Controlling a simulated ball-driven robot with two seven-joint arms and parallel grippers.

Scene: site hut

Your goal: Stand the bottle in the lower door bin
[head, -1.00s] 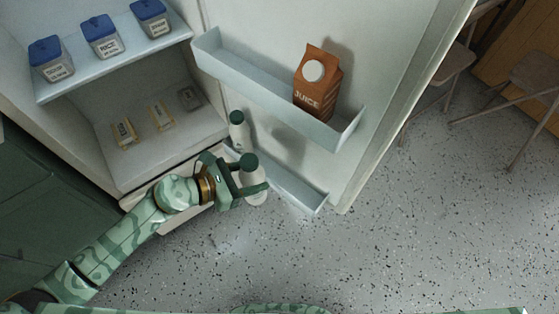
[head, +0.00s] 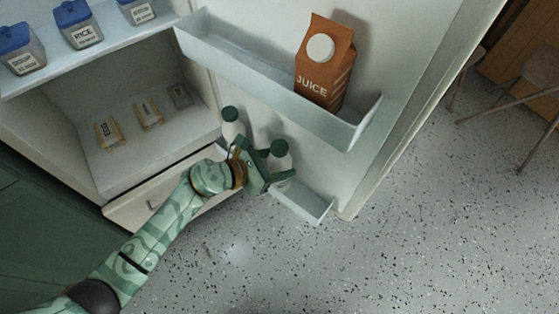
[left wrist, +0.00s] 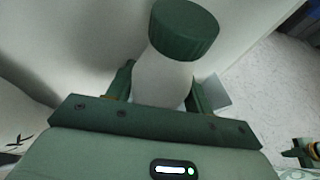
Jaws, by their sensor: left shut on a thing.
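My left gripper (head: 275,176) is shut on a white bottle with a dark green cap (head: 279,148). The bottle also shows between the fingers in the left wrist view (left wrist: 162,80). In the head view the held bottle overlaps the lower door bin (head: 305,201); I cannot tell whether its base, hidden by the gripper, is inside the bin or above it. A second white bottle with a green cap (head: 231,118) stands at the bin's left end, behind my gripper. My right gripper is not in the head view.
The upper door bin (head: 255,75) holds an orange-brown juice carton (head: 325,65) and overhangs the lower bin. Blue-lidded jars (head: 78,25) stand on the fridge shelf, with small packs (head: 148,115) below. The right part of the lower bin is empty.

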